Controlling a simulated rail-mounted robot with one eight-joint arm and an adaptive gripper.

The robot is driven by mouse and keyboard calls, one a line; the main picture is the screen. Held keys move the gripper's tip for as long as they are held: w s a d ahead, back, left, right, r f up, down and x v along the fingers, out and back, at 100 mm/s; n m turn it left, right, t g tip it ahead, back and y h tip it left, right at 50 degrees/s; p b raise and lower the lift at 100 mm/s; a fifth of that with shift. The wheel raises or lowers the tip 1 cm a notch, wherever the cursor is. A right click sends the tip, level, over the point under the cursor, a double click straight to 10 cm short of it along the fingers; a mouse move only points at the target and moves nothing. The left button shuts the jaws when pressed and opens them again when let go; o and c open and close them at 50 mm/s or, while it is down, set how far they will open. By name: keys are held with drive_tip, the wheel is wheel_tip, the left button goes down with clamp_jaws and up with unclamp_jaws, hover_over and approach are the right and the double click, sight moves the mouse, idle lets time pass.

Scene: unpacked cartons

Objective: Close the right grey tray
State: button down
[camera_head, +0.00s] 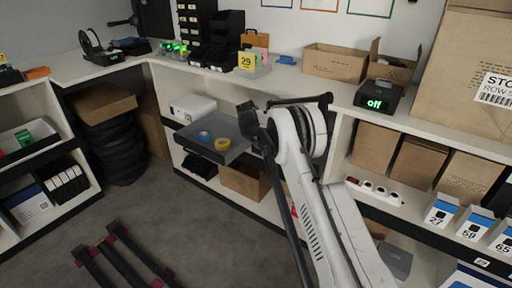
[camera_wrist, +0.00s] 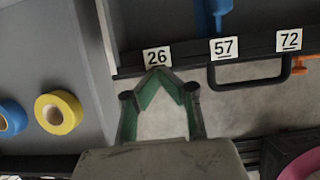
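In the head view a grey tray (camera_head: 232,152) stands pulled out of the low cabinet, holding a blue tape roll (camera_head: 204,136) and a yellow tape roll (camera_head: 222,144). In the wrist view this tray (camera_wrist: 88,60) is at the left. Right of it is another grey compartment (camera_wrist: 165,22) with a blue object inside and a dark front edge. A black handle (camera_wrist: 250,82) projects from that edge. My gripper (camera_wrist: 158,74) has its green fingertips together below the label 26, left of the handle, with nothing visible between them. Contact with the edge is unclear. My arm hides this area in the head view.
A countertop (camera_head: 300,80) above carries cartons and a black box (camera_head: 385,97) reading "off". A white power strip (camera_head: 374,191) and small boxes (camera_head: 441,211) sit on the right shelves. A dark red-and-black frame (camera_head: 125,262) lies on the otherwise clear floor. A pink ring (camera_wrist: 300,165) shows lower right.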

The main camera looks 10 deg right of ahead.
drive_tip(key=shift+s, duration=0.1)
drive_tip(key=shift+s+a, duration=0.15)
drive_tip(key=shift+s, duration=0.05)
drive_tip(key=s+a+f+p+v, duration=0.1)
drive_tip(key=s+a+p+v, duration=0.15)
drive_tip(key=v, duration=0.95)
drive_tip(key=s+r+m+t+y+p, duration=0.15)
drive_tip(key=s+r+m, duration=0.35)
drive_tip(key=s+r, duration=0.55)
drive_tip(key=s+r+m+p, duration=0.2)
drive_tip(key=s+r+m, duration=0.4)
drive_tip(key=r, duration=0.8)
drive_tip(key=s+r+m+t+p, duration=0.1)
drive_tip(key=s+r+m, duration=0.25)
drive_tip(key=s, duration=0.55)
drive_tip(key=s+r+m+p, duration=0.1)
drive_tip(key=s+r+m, duration=0.1)
drive_tip(key=s+r, duration=0.45)
drive_tip(key=s+f+m+t+y+p, duration=0.1)
drive_tip(key=s+m, duration=0.4)
drive_tip(key=s, duration=0.6)
drive_tip(key=s+f+m+t+y+p, duration=0.1)
drive_tip(key=s+f+m+p, duration=0.1)
drive_tip(key=s, duration=0.9)
drive_tip(key=a+f+m, duration=0.1)
drive_tip(key=m, duration=0.1)
drive_tip(key=shift+s+f+m, duration=0.35)
drive_tip(key=shift+s+f, duration=0.05)
